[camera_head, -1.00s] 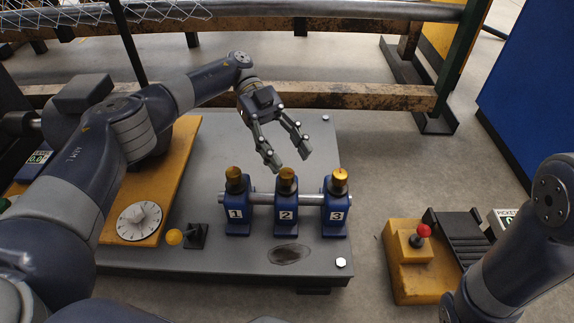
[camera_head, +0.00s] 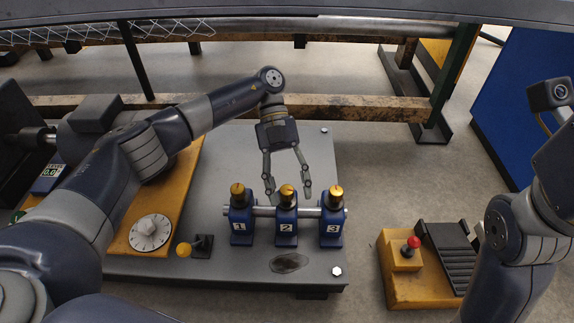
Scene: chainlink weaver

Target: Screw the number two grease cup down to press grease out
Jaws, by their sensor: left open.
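The number two grease cup (camera_head: 287,192) is a brass cap on top of the middle blue block (camera_head: 286,226), marked 2. The number one cup (camera_head: 237,191) and number three cup (camera_head: 336,193) stand on matching blue blocks to its left and right. A steel rod runs through the blocks. My left gripper (camera_head: 289,194) is open and points down, its two fingers on either side of the number two cup in the picture. I cannot tell whether they touch it. My right arm is at the right edge, and its gripper is not in view.
The blocks stand on a grey plate (camera_head: 225,258) with a dark grease stain (camera_head: 290,263) in front. At left are a white dial (camera_head: 150,232) and a yellow-knobbed lever (camera_head: 184,250). A yellow box with a red-knobbed joystick (camera_head: 413,243) stands at right.

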